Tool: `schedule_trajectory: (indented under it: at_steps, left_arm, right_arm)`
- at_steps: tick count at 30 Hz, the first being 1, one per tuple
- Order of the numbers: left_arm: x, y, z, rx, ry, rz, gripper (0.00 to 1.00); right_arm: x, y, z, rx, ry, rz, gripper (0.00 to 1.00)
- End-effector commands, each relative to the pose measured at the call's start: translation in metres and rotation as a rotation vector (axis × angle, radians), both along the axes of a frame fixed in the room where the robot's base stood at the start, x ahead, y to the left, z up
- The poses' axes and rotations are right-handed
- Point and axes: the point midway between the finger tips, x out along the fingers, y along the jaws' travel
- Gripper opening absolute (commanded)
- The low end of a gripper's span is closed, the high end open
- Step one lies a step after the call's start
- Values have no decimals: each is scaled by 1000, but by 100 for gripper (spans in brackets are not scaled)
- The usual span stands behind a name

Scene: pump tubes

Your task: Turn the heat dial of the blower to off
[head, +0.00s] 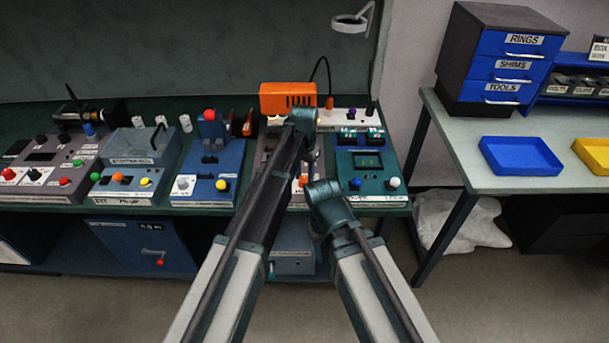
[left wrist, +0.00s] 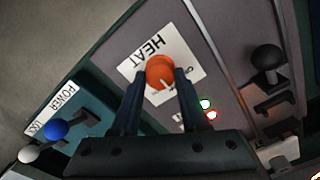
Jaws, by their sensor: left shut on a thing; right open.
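The heat dial (left wrist: 160,70) is an orange knob on a white HEAT label in the left wrist view. A pale pointer mark shows on its lower part; the small setting print is unreadable. My left gripper (left wrist: 161,78) is shut on the dial, one finger at each side. In the head view my left gripper (head: 309,157) is over the grey blower (head: 268,150), and the orange dial (head: 303,181) shows just below it. My arm hides much of the blower. The end of my right arm (head: 325,194) is lower, near the bench front; its fingers are not distinct.
A teal POWER unit (head: 365,161) stands right of the blower. A blue unit (head: 213,165) with a yellow knob stands left. An orange box (head: 288,98) is behind. In the left wrist view a black-knobbed lever (left wrist: 268,58) is close to the right.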

Motion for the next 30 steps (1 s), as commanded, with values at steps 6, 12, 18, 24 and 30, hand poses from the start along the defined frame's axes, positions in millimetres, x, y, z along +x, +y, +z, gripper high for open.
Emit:
schedule_trajectory:
  at_steps: [6, 12, 18, 24, 30]
  left_arm:
    - [0, 0, 0, 0, 0, 104, 0]
    - [0, 0, 0, 0, 1, 269, 0]
    - [0, 0, 0, 0, 1, 441, 0]
    - [0, 0, 0, 0, 1, 588, 0]
    - [0, 0, 0, 0, 1, 695, 0]
  right_arm:
    - [0, 0, 0, 0, 0, 0, 50]
    - [0, 0, 0, 0, 0, 0, 50]
    - [0, 0, 0, 0, 0, 0, 50]
    - [0, 0, 0, 0, 0, 0, 50]
    - [0, 0, 0, 0, 0, 0, 50]
